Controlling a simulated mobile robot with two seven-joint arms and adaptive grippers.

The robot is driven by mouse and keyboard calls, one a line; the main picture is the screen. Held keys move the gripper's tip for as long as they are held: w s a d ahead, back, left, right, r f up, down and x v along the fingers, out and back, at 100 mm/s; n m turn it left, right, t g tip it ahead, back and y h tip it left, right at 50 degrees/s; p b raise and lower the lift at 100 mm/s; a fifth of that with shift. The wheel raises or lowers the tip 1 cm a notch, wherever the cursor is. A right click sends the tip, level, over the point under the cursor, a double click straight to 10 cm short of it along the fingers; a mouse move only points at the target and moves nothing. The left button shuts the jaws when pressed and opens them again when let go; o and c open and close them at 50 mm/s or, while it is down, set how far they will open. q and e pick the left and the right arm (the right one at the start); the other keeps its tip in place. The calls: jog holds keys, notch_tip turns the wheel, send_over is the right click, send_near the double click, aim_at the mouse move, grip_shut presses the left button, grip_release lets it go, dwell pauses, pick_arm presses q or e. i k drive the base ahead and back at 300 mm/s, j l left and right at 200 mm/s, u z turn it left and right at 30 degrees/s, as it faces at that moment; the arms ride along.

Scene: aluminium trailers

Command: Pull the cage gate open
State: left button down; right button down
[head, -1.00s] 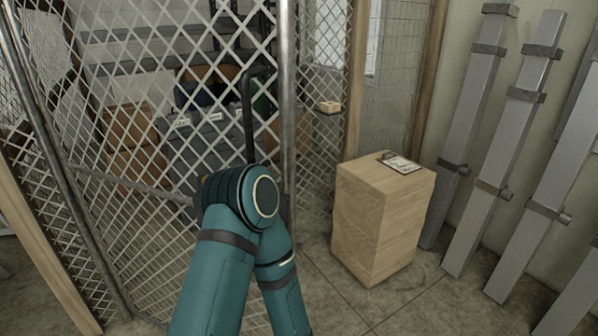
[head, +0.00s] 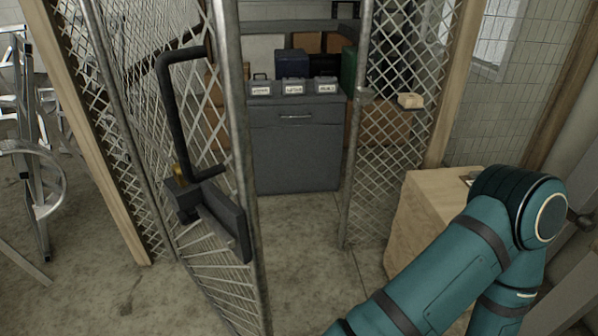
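The cage gate (head: 243,120) is a grey metal frame with diamond mesh. It stands swung open toward me on the left, with a clear gap between it and the fixed post (head: 357,130). A black pull handle (head: 165,110) and a dark latch box (head: 215,215) sit on the gate near its free edge. My teal arm (head: 470,240) crosses the lower right, apart from the gate. Its gripper is out of sight. My other gripper is not in view either.
Inside the cage, a grey cabinet (head: 295,155) carries small labelled boxes (head: 292,87). A wooden box (head: 425,205) stands right of the opening, partly behind my arm. A small beige item (head: 411,101) sits by the right mesh. Metal frames (head: 30,170) stand at the far left. The floor in the opening is clear.

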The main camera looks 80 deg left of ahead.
aim_at(243, 223)
jog(key=i+u, duration=0.75)
jog(key=i+l+u, duration=0.15)
jog(key=i+u, duration=0.4)
jog(key=u, duration=0.35)
jog(key=i+u, duration=0.15)
jog(key=u, duration=0.35)
jog(key=i+l+u, duration=0.1)
jog(key=u, duration=0.4)
jog(key=i, duration=0.05)
